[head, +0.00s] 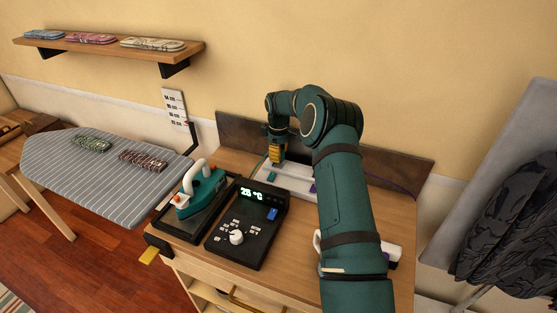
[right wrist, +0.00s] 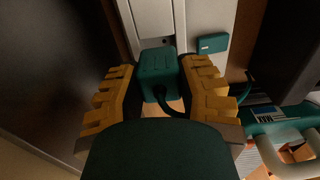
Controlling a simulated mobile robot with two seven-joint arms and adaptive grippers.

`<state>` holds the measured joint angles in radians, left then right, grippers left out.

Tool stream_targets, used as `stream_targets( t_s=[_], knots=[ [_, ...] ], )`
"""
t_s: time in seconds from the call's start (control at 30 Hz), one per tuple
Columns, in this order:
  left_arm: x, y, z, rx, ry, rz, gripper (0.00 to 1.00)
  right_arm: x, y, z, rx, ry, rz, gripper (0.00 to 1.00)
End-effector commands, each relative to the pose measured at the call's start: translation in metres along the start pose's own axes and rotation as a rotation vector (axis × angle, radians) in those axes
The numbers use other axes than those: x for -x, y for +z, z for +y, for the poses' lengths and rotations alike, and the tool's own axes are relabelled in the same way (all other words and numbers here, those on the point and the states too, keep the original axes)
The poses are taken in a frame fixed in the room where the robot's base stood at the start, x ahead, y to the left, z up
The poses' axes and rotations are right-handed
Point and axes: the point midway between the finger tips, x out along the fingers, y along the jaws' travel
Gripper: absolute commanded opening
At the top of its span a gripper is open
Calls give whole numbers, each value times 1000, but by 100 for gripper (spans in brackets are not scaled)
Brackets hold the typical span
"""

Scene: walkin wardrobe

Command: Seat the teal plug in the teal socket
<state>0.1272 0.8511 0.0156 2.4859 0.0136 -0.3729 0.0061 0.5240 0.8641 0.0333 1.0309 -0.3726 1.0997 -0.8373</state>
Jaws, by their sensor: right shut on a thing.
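The teal plug (right wrist: 157,66) is a small block with a dark cable, held between the yellow fingers of my right gripper (right wrist: 160,92). In the head view that gripper (head: 277,155) points down over the white socket strip (head: 298,190) at the back of the cabinet top. In the right wrist view the plug's far end is at the white strip (right wrist: 205,15); I cannot tell whether it touches or is in an opening. A teal block with a pale mark (right wrist: 213,43) is on the strip beside the plug. The teal socket's opening is hidden. My left gripper is not in view.
A teal iron (head: 200,190) stands on a dark tray left of the strip. A black control panel (head: 243,225) with a lit display is in front. A dark back panel (head: 235,130) rises behind the strip. The ironing board (head: 110,175) is at left.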

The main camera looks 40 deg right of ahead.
Motion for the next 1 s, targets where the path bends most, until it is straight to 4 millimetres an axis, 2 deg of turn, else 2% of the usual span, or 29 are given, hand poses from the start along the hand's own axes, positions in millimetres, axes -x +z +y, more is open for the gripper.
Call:
stream_targets(
  t_s=[0.03,0.17,0.57,0.6,0.63,1.0],
  knots=[
    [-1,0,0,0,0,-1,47,-11,0,0,0,-2,-2,0],
    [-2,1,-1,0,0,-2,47,-26,0,0,-1,0,0,0],
    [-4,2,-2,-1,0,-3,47,-31,0,0,0,0,0,0],
    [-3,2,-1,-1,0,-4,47,-30,0,0,0,0,0,52],
    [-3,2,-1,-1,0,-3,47,-30,0,0,0,0,0,61],
    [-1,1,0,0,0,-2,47,-26,0,0,-1,0,1,61]
  ],
)
